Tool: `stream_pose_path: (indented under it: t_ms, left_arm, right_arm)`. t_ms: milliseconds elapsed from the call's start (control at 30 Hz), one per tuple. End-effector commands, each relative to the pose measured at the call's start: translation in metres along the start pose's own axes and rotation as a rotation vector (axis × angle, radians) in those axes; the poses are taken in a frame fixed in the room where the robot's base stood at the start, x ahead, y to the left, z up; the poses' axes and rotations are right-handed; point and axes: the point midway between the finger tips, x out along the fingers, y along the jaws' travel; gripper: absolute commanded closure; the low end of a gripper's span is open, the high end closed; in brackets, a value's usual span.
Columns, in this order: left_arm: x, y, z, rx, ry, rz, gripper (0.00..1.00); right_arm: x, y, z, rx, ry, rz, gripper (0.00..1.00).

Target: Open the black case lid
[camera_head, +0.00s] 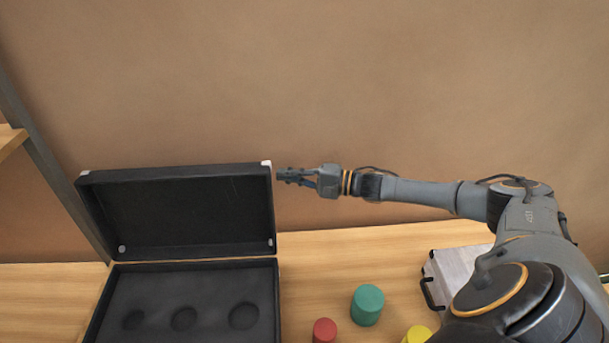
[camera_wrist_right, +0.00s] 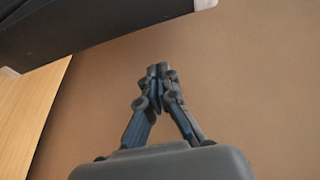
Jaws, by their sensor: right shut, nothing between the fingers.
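The black case (camera_head: 190,286) lies on the wooden table at the lower left of the head view. Its lid (camera_head: 180,213) stands raised at the back, with its dark inside facing me and light corner pieces. The case base holds round recesses of different sizes. My right gripper (camera_head: 280,175) is shut and empty, just right of the lid's upper right corner. In the right wrist view, the closed fingers (camera_wrist_right: 158,70) point toward the dark lid (camera_wrist_right: 90,22), with a visible gap between. My left gripper does not show.
A green cylinder (camera_head: 367,305), a red cylinder (camera_head: 324,331) and a yellow cylinder (camera_head: 417,335) stand right of the case. A silver case (camera_head: 455,272) with a black handle sits farther right, partly behind my right arm. Bare table (camera_head: 340,252) lies between the cases.

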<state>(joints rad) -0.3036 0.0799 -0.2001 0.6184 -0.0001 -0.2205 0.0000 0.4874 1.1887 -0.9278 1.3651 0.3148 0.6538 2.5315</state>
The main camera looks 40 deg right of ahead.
Motion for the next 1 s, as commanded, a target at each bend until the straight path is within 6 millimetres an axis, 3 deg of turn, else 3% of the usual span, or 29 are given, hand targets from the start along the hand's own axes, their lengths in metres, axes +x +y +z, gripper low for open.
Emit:
stream_pose_path:
  t_ms: [133, 500, 1000]
  left_arm:
    - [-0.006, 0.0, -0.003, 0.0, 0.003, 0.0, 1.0]
    - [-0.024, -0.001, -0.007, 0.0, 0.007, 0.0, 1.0]
    - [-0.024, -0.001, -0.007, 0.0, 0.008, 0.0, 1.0]
  right_arm:
    - [0.026, -0.003, 0.0, 0.0, -0.001, -0.003, 1.0]
    - [0.01, 0.0, 0.034, 0.003, 0.0, 0.003, 1.0]
    - [0.009, 0.0, 0.037, -0.006, 0.0, -0.002, 1.0]
